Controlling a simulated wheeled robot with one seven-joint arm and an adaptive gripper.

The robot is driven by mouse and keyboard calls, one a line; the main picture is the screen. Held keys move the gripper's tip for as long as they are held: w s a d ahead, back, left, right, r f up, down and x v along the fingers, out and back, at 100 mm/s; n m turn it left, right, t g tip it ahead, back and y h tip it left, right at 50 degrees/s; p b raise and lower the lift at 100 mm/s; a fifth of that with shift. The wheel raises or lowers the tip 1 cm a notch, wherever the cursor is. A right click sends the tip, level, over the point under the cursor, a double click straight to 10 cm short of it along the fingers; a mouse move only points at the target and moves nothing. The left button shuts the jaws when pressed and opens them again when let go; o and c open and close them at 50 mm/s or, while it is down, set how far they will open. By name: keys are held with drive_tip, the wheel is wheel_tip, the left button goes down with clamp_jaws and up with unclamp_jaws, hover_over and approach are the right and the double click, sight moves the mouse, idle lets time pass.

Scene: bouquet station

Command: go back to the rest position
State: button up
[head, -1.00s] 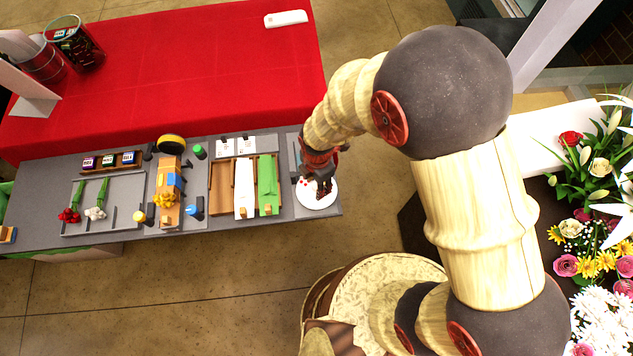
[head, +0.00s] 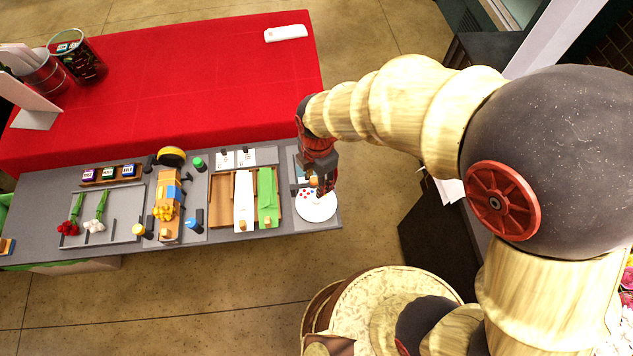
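My gripper (head: 319,187) is at the right end of the grey work counter, pointing down above the round white plate (head: 316,208). The plate has small red marks on it. The gripper's fingers are small and dark here, and I cannot tell whether they are apart or together. I see nothing clearly held in them. My arm reaches in from the right side of the picture.
A red-covered table (head: 200,90) lies behind.

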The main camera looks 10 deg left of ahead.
idle(0.6)
drive_tip(key=s+d+r+m+t+b, duration=0.2)
drive_tip(key=s+d+r+m+b, duration=0.2)
drive_tip(key=d+r+m, duration=0.4)
drive_tip(key=s+d+r+m+t+b, duration=0.3)
drive_tip(key=d+r+m, duration=0.5)
drive_tip(key=d+m, duration=0.7)
drive_tip(key=s+m+b, duration=0.1)
drive_tip(key=m, duration=0.2)
drive_tip(key=shift+r, duration=0.2)
drive_tip(key=shift+c, duration=0.9)
